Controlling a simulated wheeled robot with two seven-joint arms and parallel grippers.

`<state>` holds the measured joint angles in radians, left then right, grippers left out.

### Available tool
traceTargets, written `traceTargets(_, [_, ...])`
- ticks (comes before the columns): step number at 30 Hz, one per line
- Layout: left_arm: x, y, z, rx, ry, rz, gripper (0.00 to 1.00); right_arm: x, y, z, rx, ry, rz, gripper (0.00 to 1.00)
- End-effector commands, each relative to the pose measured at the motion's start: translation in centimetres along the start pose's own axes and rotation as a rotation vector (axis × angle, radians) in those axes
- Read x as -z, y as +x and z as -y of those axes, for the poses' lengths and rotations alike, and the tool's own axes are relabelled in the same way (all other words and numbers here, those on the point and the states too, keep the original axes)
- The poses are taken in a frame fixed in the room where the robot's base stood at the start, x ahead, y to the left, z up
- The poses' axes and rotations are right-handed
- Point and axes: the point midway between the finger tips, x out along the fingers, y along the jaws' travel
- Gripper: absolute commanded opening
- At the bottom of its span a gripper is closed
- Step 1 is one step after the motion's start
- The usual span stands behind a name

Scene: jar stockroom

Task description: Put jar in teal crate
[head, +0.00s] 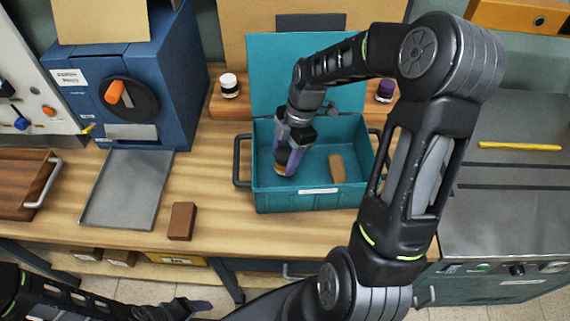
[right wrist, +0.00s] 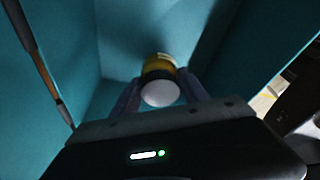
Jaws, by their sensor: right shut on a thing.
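The teal crate (head: 310,204) stands on the wooden bench with its lid raised at the back. My right gripper (head: 287,163) reaches down inside the crate's left part. It is shut on a jar (head: 280,171) with a yellow-amber body. In the right wrist view the jar (right wrist: 159,62) shows a dark band and a pale, round lid between the fingers, with teal walls around it. I cannot tell whether the jar touches the crate floor. My left gripper (head: 190,306) is low at the bottom left, away from the bench top; its opening is unclear.
A brown block (head: 337,168) lies in the crate, right of the jar. A white-lidded jar (head: 229,86) and a purple-lidded jar (head: 385,91) stand behind the crate. A grey tray (head: 127,189) and a dark brown block (head: 181,221) lie on the bench to the left.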

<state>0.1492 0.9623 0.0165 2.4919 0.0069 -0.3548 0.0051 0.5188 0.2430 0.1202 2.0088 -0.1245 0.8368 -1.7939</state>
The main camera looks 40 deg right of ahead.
Motion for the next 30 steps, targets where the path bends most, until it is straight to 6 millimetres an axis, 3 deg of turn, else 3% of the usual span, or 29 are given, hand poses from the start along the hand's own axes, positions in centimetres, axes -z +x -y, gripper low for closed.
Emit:
traceTargets(12, [-0.1, -0.6, -0.2, 0.002, -0.001, 0.002, 0.7, -1.0, 3.5, 0.1, 0.001, 0.002, -0.001, 0.0])
traceTargets(22, [-0.1, -0.2, -0.1, 0.001, -0.001, 0.001, 0.7, -1.1, 3.9, 0.0, 0.0, 0.001, 0.0, 0.0])
traceTargets(23, [-0.1, -0.2, -0.1, 0.001, -0.001, 0.001, 0.7, -1.1, 3.9, 0.0, 0.0, 0.001, 0.0, 0.52])
traceTargets(30, [-0.1, -0.3, -0.1, 0.001, -0.001, 0.001, 0.7, -1.1, 3.8, 0.0, 0.0, 0.001, 0.0, 0.72])
